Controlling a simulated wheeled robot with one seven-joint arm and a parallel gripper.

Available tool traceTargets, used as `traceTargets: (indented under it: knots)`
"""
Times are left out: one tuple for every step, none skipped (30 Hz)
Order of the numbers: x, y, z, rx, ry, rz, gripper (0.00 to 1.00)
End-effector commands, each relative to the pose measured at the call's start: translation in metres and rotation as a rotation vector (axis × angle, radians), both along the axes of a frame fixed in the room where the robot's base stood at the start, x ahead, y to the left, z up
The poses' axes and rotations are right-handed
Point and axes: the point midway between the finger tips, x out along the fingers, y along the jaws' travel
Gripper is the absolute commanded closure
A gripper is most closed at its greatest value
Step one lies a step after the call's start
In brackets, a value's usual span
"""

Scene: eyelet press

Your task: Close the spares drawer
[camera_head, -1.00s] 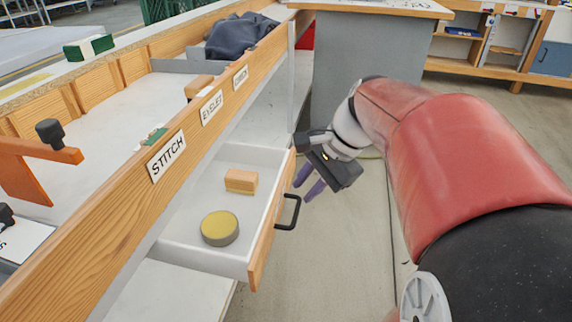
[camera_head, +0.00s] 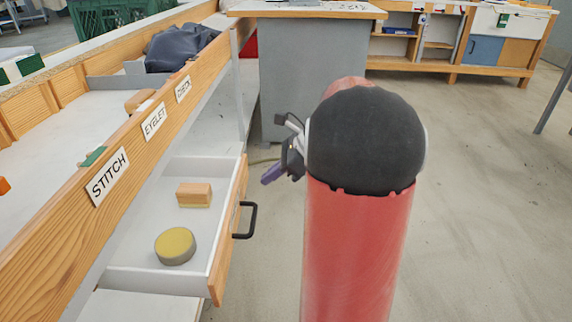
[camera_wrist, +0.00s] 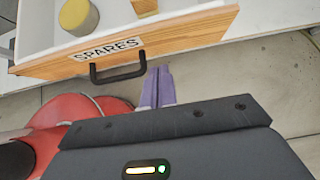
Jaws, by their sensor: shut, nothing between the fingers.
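The spares drawer (camera_head: 228,240) stands pulled out below the bench, with a wooden front and a black handle (camera_head: 246,220). In the wrist view its front carries a SPARES label (camera_wrist: 107,49), with the handle (camera_wrist: 118,71) below it. Inside lie a round yellow-topped tin (camera_head: 175,246) and a wood-topped block (camera_head: 194,194). My gripper (camera_head: 268,176) is outside the drawer, right of its front. In the wrist view its purple fingers (camera_wrist: 158,80) are together and empty, just right of the handle and close to the front. Whether they touch it is unclear. My arm partly hides the gripper in the head view.
The bench rail with STITCH, EYELET and CHECK labels (camera_head: 153,121) runs above the drawer. A grey cabinet (camera_head: 312,80) stands beyond. Open floor (camera_head: 470,200) lies to the right. Dark cloth (camera_head: 180,46) lies on the bench.

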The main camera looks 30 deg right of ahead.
Motion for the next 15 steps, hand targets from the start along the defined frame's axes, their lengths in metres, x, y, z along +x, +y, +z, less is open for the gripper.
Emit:
traceTargets:
  knots:
    - [0.004, 0.007, -0.009, 0.003, 0.002, 0.004, 1.0]
    - [0.007, 0.011, -0.008, 0.001, 0.0, 0.004, 1.0]
    - [0.011, 0.016, -0.006, 0.0, -0.001, 0.004, 1.0]
    - [0.014, 0.02, -0.006, 0.0, -0.001, 0.004, 1.0]
    - [0.016, 0.024, -0.006, 0.0, -0.001, 0.004, 1.0]
    - [0.019, 0.027, -0.006, -0.001, -0.001, 0.004, 1.0]
    - [0.02, 0.029, -0.006, -0.001, 0.0, 0.004, 1.0]
    - [0.022, 0.031, -0.006, -0.001, 0.001, 0.003, 1.0]
    - [0.023, 0.033, -0.006, -0.001, 0.001, 0.001, 1.0]
    - [0.024, 0.035, -0.006, -0.001, 0.001, 0.001, 1.0]
    - [0.025, 0.036, -0.006, -0.001, 0.001, 0.001, 1.0]
    - [0.026, 0.037, -0.006, -0.001, 0.0, 0.001, 1.0]
    - [0.026, 0.037, -0.006, -0.001, 0.0, 0.001, 1.0]
    - [0.027, 0.038, -0.006, -0.001, 0.0, 0.001, 1.0]
    - [0.027, 0.038, -0.006, -0.001, 0.0, 0.001, 1.0]
